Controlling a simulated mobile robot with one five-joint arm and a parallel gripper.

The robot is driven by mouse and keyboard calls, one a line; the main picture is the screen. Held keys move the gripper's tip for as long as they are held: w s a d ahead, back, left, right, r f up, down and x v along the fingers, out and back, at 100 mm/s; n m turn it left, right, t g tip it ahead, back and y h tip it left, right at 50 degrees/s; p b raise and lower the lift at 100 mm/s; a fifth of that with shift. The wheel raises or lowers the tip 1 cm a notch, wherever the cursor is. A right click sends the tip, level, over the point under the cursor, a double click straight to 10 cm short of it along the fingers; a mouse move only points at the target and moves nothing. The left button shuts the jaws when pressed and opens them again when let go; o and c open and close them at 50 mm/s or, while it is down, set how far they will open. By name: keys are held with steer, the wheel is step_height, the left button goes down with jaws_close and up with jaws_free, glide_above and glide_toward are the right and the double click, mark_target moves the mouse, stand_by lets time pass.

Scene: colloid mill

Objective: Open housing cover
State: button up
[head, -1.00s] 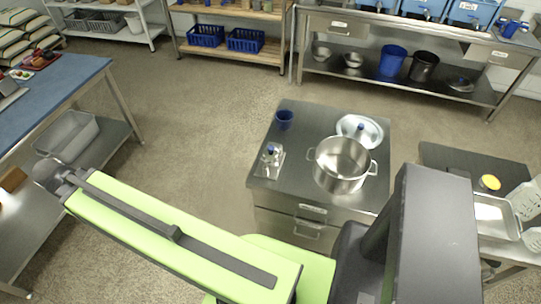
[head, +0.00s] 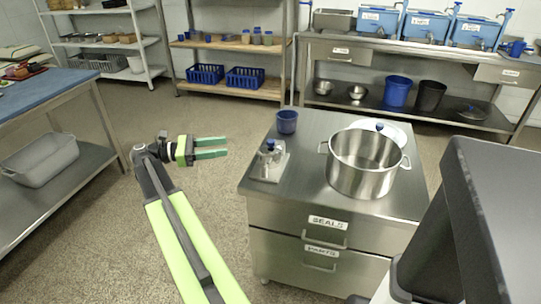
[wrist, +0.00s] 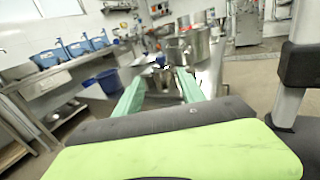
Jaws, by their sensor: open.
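A small metal housing (head: 268,166) with a blue knob on top (head: 270,144) stands on a flat plate at the left of the steel cabinet top (head: 305,180). The knobbed top piece looks like its cover and seems to sit on it; the seam is too small to make out. My gripper (head: 226,147) is in the air left of the cabinet, its green fingers pointing right towards the housing. It is open and empty, clearly apart from the housing. In the wrist view the open fingers (wrist: 158,80) point towards the cabinet; the housing is small and blurred between them.
A large steel pot (head: 362,170) stands right of the housing, with a blue-knobbed lid (head: 395,128) lying behind it. A blue cup (head: 287,121) stands behind the housing. Drawers labelled SEALS (head: 300,222) and PARTS (head: 320,252) are shut. Floor left of the cabinet is clear.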

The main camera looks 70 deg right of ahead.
mark_target(271, 141)
steer(key=x, duration=1.7)
steer(key=shift+s+d, duration=0.15)
jaws_close()
stand_by(0.5)
